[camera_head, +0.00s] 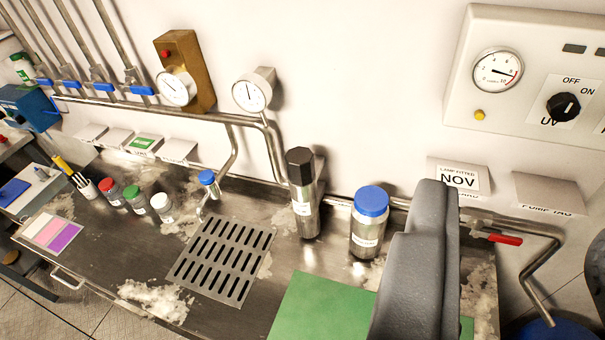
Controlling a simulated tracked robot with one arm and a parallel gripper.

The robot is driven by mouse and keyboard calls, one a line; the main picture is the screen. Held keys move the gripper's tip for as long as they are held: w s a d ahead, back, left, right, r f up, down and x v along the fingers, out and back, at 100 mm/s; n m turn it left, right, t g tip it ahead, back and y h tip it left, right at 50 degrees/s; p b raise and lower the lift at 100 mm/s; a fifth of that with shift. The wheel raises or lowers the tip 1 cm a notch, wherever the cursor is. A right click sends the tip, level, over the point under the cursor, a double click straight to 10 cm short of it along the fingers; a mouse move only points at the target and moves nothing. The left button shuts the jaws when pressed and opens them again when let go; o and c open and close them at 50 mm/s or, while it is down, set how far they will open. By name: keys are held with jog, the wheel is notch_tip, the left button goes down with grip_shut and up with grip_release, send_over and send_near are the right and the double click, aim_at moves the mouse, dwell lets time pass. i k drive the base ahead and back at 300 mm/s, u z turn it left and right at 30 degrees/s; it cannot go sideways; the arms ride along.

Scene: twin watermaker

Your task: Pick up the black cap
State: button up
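The black cap (300,165) is faceted and sits on top of an upright steel cylinder (306,212) with a white label, near the back of the steel counter. My gripper (425,240) shows as a dark grey block in the lower right. It is to the right of the black cap and apart from it in the picture. The block covers part of the green mat and the counter behind it. Two separate fingertips cannot be made out, so its opening is unclear. Nothing is seen held in it.
A blue-lidded jar (368,225) stands between the cylinder and my gripper. A slotted drain plate (222,260) and a green mat (318,305) lie in front. Small bottles (135,199) stand to the left. Pipes (275,150) and a red-handled valve (505,240) run along the wall.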

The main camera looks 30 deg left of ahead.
aim_at(300, 161)
jog(key=z, duration=2.35)
jog(key=k, duration=0.9)
jog(key=u, duration=2.1)
jog(key=i, duration=1)
